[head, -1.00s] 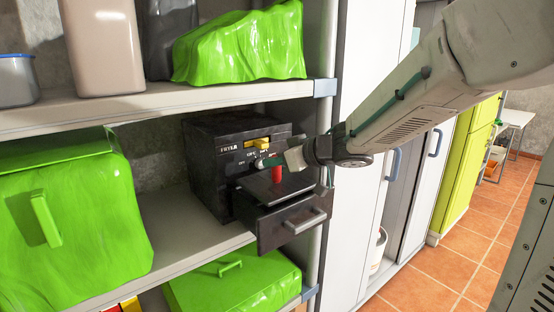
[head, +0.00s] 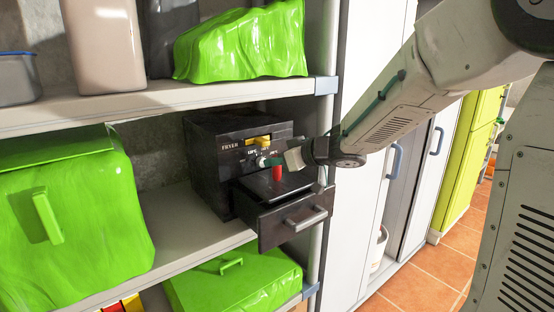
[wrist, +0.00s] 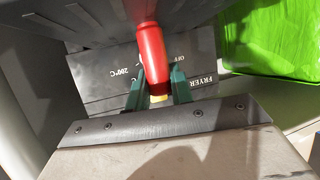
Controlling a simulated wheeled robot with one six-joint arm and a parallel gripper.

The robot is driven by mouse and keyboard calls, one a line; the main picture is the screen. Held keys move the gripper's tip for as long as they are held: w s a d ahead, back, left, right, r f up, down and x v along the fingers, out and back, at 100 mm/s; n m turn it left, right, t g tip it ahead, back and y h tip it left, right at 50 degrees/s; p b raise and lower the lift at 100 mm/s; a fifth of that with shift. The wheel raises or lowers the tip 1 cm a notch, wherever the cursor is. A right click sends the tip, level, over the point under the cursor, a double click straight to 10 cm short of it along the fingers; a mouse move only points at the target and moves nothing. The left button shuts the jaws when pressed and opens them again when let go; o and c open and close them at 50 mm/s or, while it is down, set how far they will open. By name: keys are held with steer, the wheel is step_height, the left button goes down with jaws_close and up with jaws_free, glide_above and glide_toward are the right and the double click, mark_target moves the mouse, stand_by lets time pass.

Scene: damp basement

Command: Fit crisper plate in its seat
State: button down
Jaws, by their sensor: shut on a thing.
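The crisper plate (head: 296,182) is a flat dark sheet with an upright red handle (head: 278,174). It lies roughly level at the open top of the black fryer's pulled-out drawer (head: 292,220). Whether it rests in its seat or hovers slightly above cannot be told. My gripper (head: 277,162) is shut on the red handle, reaching in from the right. In the wrist view, the green fingers (wrist: 157,92) close around the handle (wrist: 151,55), and the dark plate (wrist: 75,22) fills the top. The drawer's inside is mostly hidden under the plate.
The fryer (head: 228,145) stands on the middle shelf (head: 190,222), with a yellow part and knobs on its front. A green bin (head: 75,215) is to its left. A shelf post (head: 322,235) stands close right of the drawer. The upper shelf (head: 170,108) is overhead.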

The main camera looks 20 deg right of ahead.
mark_target(281, 178)
steer(key=shift+f, duration=2.75)
steer(key=c, duration=1.1)
jaws_free()
steer(key=shift+f, duration=0.1)
steer(key=shift+c, duration=0.2)
